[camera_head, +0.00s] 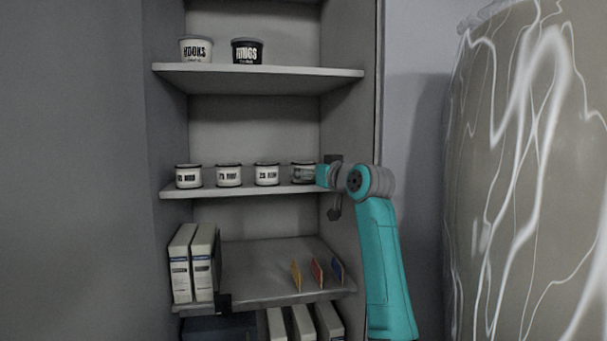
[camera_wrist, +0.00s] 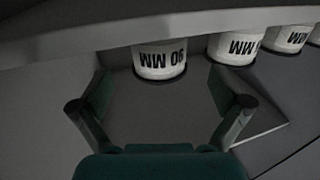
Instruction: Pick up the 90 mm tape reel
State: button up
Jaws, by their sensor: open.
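The 90 mm tape reel is a white round tub marked "90 MM" (camera_wrist: 160,62). In the head view, the tub at the right end of the middle shelf (camera_head: 301,173) appears to be this one, partly covered by my gripper (camera_head: 322,176). In the wrist view my gripper (camera_wrist: 158,92) is open and empty, its fingers wide apart. The tub stands in line with the gap, apparently just beyond the fingertips.
Several similar tubs, including a neighbouring one (camera_wrist: 233,48), stand in a row on the middle shelf (camera_head: 240,190). Tubs marked HOOKS (camera_head: 196,50) and MUGS (camera_head: 247,51) stand above. White binders (camera_head: 192,262) and coloured cards (camera_head: 317,272) are below. The cabinet wall (camera_head: 350,110) is close right.

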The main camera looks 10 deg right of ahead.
jog(key=shift+x, duration=2.45)
jog(key=shift+d+r, duration=0.1)
jog(key=shift+r, duration=0.1)
jog(key=c, duration=1.3)
